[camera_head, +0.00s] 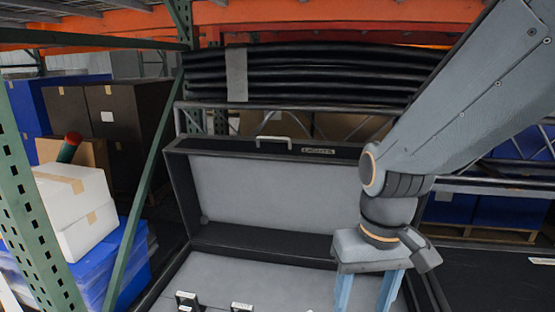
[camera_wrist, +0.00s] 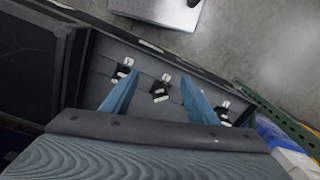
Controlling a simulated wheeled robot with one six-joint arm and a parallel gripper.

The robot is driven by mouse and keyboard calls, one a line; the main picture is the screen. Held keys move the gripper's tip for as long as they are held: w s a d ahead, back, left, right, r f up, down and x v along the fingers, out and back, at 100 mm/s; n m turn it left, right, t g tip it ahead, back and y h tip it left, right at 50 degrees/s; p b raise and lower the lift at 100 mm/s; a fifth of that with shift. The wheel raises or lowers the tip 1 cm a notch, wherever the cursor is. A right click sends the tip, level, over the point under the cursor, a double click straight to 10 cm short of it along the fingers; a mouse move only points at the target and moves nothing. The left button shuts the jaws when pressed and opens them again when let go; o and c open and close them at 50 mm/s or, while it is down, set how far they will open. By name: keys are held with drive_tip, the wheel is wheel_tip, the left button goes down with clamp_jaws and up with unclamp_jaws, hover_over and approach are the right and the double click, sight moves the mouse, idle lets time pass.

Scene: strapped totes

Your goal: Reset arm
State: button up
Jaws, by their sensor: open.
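My gripper (camera_head: 368,291) hangs over the right part of an open black case (camera_head: 178,215) with grey lining in the head view. Its two blue fingers point down, apart and empty; their tips are cut off by the lower edge. In the wrist view my gripper (camera_wrist: 160,82) has its fingers spread, with bare lining and small items between and beyond them. Small black items with white parts, such as one at the left (camera_head: 188,300), stand in the case. In the wrist view three items show: left (camera_wrist: 123,70), middle (camera_wrist: 160,90) and right (camera_wrist: 223,112).
The raised lid has a pale handle (camera_head: 273,141) and a label. Behind it are black bundled tubes (camera_head: 330,78) on orange and green racking. White boxes (camera_head: 70,205) stand at the left behind a green post (camera_head: 30,230). Concrete floor (camera_wrist: 240,50) lies beyond the case.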

drive_tip(key=d+r+m+p, duration=0.1)
drive_tip(key=d+r+p, duration=0.3)
drive_tip(key=p, duration=0.5)
drive_tip(key=shift+s+d+r+p, duration=0.3)
drive_tip(key=shift+s+r+p, duration=0.05)
drive_tip(key=shift+r, duration=0.25)
